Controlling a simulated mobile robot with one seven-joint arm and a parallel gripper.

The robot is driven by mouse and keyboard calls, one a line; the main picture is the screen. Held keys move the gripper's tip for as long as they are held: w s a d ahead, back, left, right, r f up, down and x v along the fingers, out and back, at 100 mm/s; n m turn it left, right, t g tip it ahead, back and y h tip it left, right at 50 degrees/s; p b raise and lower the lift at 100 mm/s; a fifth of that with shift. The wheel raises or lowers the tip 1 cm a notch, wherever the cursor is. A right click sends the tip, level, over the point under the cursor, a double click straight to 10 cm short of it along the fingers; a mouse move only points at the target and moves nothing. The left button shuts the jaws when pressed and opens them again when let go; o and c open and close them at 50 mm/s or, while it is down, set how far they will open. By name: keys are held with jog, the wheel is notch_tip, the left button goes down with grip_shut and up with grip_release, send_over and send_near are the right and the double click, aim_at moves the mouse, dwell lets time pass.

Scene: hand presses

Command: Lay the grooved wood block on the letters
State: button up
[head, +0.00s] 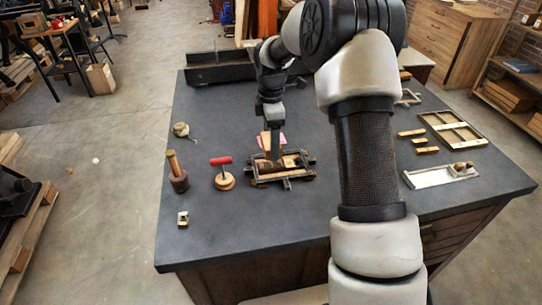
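A dark metal frame (284,178) lies flat on the dark tabletop, just left of my arm's large links. Brown wooden pieces (292,161) show inside it; single letters are too small to make out. My gripper (275,154) points down over the back left part of this frame. A light tan wooden piece (265,141) shows right beside the fingers. I cannot tell whether it is the grooved wood block or whether the fingers hold it. The gap between the fingertips is hidden. A pink thing (283,140) shows partly behind the gripper.
A red-handled roller (222,172), a wooden-handled tool (176,172) and a small metal piece (183,219) stand to the left. Small wood bars (411,133), a divided wooden frame (455,130) and a pale tray (428,179) lie right. The front tabletop is clear.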

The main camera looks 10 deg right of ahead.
jog(key=shift+f, duration=2.55)
jog(key=shift+f, duration=0.1)
jog(key=shift+f, duration=0.4)
jog(key=o, duration=1.1)
jog(key=shift+r, duration=0.1)
